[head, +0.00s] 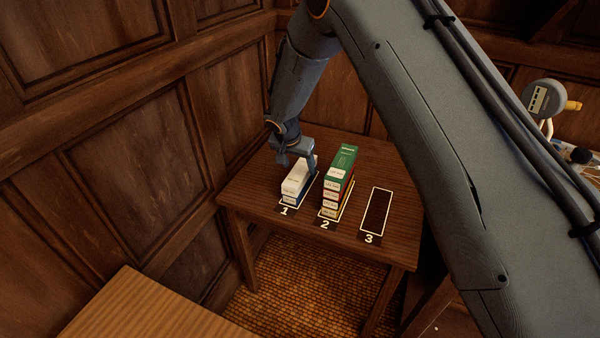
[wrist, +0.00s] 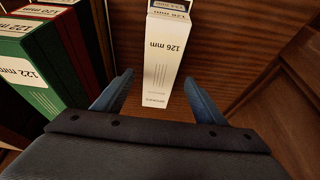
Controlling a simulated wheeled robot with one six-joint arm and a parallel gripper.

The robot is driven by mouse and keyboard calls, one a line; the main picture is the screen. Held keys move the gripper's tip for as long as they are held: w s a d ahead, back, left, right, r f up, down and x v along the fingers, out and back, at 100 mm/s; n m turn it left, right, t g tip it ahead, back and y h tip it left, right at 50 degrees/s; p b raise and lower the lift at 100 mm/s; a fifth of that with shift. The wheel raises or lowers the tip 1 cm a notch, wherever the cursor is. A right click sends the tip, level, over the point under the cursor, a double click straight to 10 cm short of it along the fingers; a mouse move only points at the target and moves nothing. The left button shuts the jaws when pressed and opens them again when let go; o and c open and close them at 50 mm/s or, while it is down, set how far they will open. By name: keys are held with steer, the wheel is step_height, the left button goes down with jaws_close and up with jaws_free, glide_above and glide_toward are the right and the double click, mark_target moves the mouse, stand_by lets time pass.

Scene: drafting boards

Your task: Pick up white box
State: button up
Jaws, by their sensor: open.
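The white box (head: 296,178) lies on top of a blue box (head: 290,198) in the stack at place 1 on the dark wooden table. In the wrist view the white box (wrist: 168,62) carries the label "126 mm" and runs between my two fingers. My gripper (head: 297,158) is at the far end of this stack in the head view. In the wrist view my gripper (wrist: 166,90) is open, with one blue finger on each side of the white box. I cannot tell whether the fingers touch it.
A taller stack at place 2 has a green box (head: 342,162) on top; in the wrist view that green box (wrist: 35,75) is close to my left finger. The outlined place 3 (head: 378,208) is empty. A panelled wall stands behind and left of the table (head: 400,240).

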mark_target(300, 169)
steer(key=shift+p+x, duration=0.9)
steer(key=shift+x, duration=1.2)
steer(key=shift+d+r, duration=0.1)
steer(key=shift+w, duration=0.1)
steer(key=c, duration=1.3)
